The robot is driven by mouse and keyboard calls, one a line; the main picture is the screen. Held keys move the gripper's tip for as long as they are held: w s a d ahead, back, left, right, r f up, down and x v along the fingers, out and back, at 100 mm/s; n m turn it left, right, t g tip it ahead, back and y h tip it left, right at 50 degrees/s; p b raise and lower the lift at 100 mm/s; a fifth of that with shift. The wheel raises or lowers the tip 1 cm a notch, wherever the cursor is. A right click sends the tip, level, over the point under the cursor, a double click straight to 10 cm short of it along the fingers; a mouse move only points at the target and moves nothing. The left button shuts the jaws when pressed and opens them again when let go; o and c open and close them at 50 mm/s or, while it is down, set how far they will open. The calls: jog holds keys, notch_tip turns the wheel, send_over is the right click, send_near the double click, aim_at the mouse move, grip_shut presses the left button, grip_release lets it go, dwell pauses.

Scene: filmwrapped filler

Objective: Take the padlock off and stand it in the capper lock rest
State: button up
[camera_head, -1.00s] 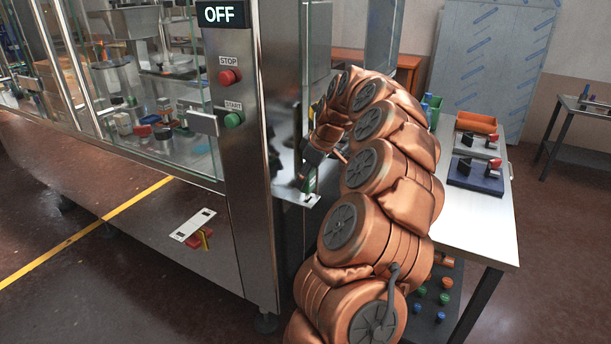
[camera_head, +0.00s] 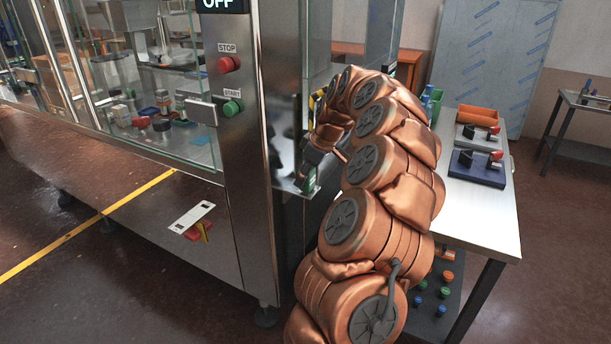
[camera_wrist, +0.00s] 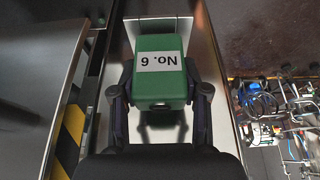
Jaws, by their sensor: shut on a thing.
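A green padlock body (camera_wrist: 160,74) with a white "No. 6" label, upside down in the picture, sits between my fingers in the wrist view. My gripper (camera_wrist: 160,103) is shut on it, one dark finger at each side. In the head view my gripper (camera_head: 306,172) is beside the machine's steel post, and the green padlock (camera_head: 310,182) shows small below it, by a steel ledge. The padlock's shackle is hidden, so I cannot tell whether it is through anything. I cannot make out which thing is the capper lock rest.
The glazed machine carries a red stop button (camera_head: 229,64) and a green start button (camera_head: 232,107). A yellow-black striped edge (camera_wrist: 70,133) runs left of my gripper.

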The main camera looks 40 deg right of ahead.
jog(key=shift+f+b, duration=0.3)
jog(key=shift+b, duration=0.1)
dwell(0.9)
jog(key=o, duration=1.3)
jog(key=v, duration=1.2)
